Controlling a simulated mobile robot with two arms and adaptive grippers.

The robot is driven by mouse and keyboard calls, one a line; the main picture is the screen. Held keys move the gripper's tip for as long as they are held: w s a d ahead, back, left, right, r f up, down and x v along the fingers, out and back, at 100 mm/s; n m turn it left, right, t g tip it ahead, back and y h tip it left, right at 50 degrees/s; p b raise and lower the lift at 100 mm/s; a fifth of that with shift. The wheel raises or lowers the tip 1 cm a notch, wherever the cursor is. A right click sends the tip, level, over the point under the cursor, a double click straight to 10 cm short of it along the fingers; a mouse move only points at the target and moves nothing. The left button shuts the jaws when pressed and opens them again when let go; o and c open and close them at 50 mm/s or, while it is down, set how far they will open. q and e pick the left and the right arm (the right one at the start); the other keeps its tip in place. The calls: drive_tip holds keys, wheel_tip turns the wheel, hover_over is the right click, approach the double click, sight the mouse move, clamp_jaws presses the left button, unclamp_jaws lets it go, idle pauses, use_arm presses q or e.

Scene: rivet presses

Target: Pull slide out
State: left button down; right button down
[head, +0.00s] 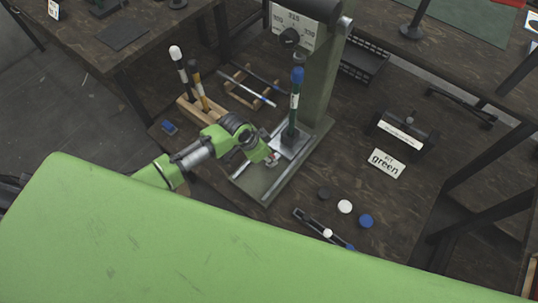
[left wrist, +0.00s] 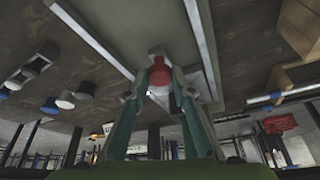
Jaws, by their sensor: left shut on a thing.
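The slide (head: 289,143) is a grey plate on the rails of the press base (head: 264,184). A dark green marker-like piece (head: 294,115) with a white band and blue top stands upright on it, under the press. A red knob (left wrist: 159,74) sits at the slide's front end. My left gripper (head: 271,158) reaches in from the left to the slide's front. In the left wrist view, its two fingers (left wrist: 159,88) are closed around the red knob. The exact contact is partly hidden. My right gripper is not in view.
A wooden block (head: 191,110) with upright markers and a wooden rack (head: 250,88) stand left of the press. Black, white and blue caps (head: 345,207) lie in front right. The rails' front end is clear.

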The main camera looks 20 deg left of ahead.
use_arm(q)
drive_tip(key=shift+s+a+r+p, duration=0.1)
drive_tip(key=shift+s+a+p, duration=0.2)
drive_tip(key=shift+s+p, duration=0.35)
drive_tip(key=s+a+p, duration=0.1)
drive_tip(key=s+p, duration=0.1)
drive_tip(key=s, duration=0.2)
drive_tip(key=s+a+p, duration=0.2)
drive_tip(key=s+p, duration=0.1)
drive_tip(key=s, duration=0.1)
drive_tip(key=s+a+p, duration=0.1)
drive_tip(key=s+p, duration=0.1)
drive_tip(key=s, duration=0.2)
drive_tip(key=shift+s+a, duration=0.25)
drive_tip(key=shift+s+a+p, duration=0.3)
drive_tip(key=shift+s+p, duration=0.2)
drive_tip(key=shift+s, duration=0.25)
drive_tip(key=shift+f, duration=0.2)
drive_tip(key=c, duration=1.8)
unclamp_jaws()
drive_tip(key=shift+s, duration=0.1)
drive_tip(key=shift+o, duration=0.2)
drive_tip(key=shift+r, duration=0.1)
drive_tip(key=shift+a+r, duration=0.1)
drive_tip(key=shift+r, duration=0.15)
drive_tip(key=v, duration=1.1)
drive_tip(key=shift+s+r, duration=0.2)
